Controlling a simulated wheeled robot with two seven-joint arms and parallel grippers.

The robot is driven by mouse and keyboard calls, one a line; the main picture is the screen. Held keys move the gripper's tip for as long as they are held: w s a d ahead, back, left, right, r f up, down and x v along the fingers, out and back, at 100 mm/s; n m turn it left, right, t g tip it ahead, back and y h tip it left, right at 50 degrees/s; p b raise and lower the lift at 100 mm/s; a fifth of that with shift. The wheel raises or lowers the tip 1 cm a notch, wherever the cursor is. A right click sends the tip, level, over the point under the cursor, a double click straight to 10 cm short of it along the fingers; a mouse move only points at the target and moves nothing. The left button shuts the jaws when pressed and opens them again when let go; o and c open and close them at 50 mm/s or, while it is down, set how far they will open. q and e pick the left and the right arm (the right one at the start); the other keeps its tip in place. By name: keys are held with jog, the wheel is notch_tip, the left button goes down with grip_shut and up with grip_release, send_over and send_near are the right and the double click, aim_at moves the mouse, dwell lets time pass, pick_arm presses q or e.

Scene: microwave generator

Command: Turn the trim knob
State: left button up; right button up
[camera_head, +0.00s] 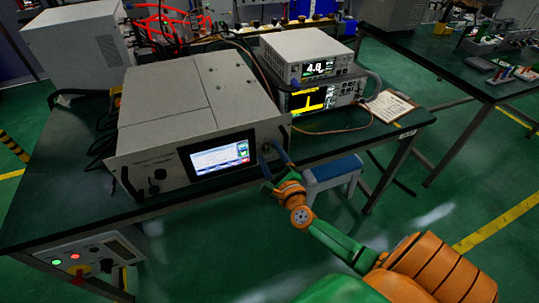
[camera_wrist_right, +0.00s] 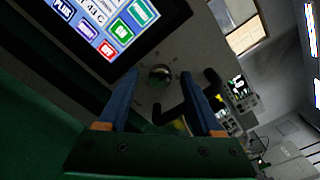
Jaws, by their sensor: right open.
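The microwave generator (camera_head: 200,105) is a large beige box on the dark bench, with a lit screen (camera_head: 219,157) on its front. In the head view my fingers partly cover that area. My right gripper (camera_head: 274,160) is at the panel's right end. In the wrist view its two blue fingers (camera_wrist_right: 160,80) are open, one on each side of the knob, with visible gaps. Contact with the knob does not show. My left gripper is out of view.
A dark handle (camera_wrist_right: 212,82) stands close to my right fingers. Stacked instruments (camera_head: 312,75) and a clipboard (camera_head: 389,106) are to the right. A blue-topped stool (camera_head: 334,170) stands under the bench edge.

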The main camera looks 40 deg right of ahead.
jog(key=shift+d, duration=0.1)
grip_shut()
jog(key=shift+n, duration=0.4)
jog(key=n+p, duration=0.1)
jog(key=n, duration=0.1)
jog(key=shift+n, duration=0.4)
jog(key=n+p, duration=0.1)
jog(key=n, duration=0.3)
jog(key=shift+f+n, duration=0.1)
jog(key=shift+n, duration=0.2)
jog(key=n+p, duration=0.1)
jog(key=n, duration=0.3)
jog(key=shift+f+n+p, duration=0.2)
jog(key=shift+n+p, duration=0.2)
jog(key=shift+n, duration=1.6)
